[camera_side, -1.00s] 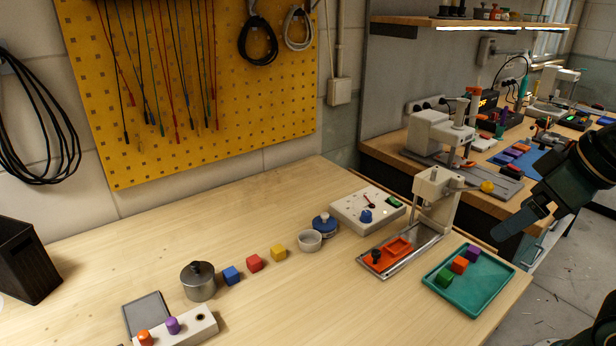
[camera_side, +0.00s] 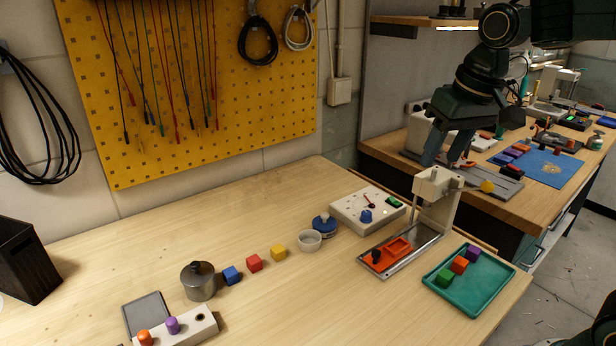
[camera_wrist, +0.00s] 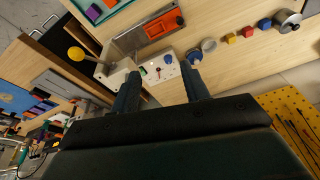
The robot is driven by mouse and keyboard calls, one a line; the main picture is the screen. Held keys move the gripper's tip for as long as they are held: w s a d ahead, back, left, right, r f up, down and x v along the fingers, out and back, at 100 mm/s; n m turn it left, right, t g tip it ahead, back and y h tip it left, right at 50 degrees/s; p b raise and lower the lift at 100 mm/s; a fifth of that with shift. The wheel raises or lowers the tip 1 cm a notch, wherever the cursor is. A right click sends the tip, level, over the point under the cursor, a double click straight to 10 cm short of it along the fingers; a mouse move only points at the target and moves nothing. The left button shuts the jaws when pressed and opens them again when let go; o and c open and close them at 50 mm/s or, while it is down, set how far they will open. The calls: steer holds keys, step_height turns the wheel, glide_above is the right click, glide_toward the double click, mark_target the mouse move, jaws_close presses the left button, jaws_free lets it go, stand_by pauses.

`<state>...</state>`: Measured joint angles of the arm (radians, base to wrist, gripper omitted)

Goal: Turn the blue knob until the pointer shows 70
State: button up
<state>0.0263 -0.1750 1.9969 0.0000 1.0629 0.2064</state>
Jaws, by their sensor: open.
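The blue knob (camera_side: 365,216) stands on a white control box (camera_side: 345,212) near the back right of the bench. A red pointer (camera_side: 369,200) shows on the box behind the knob; its reading is too small to tell. In the wrist view the knob (camera_wrist: 168,59) lies beyond and between the fingertips. My gripper (camera_side: 447,160) is above and to the right of the box in the side view, apart from it. Its fingers point down, open and empty, and they also show in the wrist view (camera_wrist: 163,80).
A press-like stand (camera_side: 437,195) with a yellow-tipped lever (camera_side: 487,186) is right of the box, close to my gripper. A teal tray (camera_side: 449,303) with cubes lies in front right.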

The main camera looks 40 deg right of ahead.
steer(key=w+f+m+g, duration=0.2)
steer(key=w+f, duration=0.1)
steer(key=w, duration=0.6)
steer(key=m+g, duration=0.1)
glide_above(367, 213)
step_height(367, 213, down, 5)
steer(key=shift+f, duration=0.2)
step_height(367, 213, down, 13)
steer(key=shift+f, duration=0.2)
steer(key=c, duration=1)
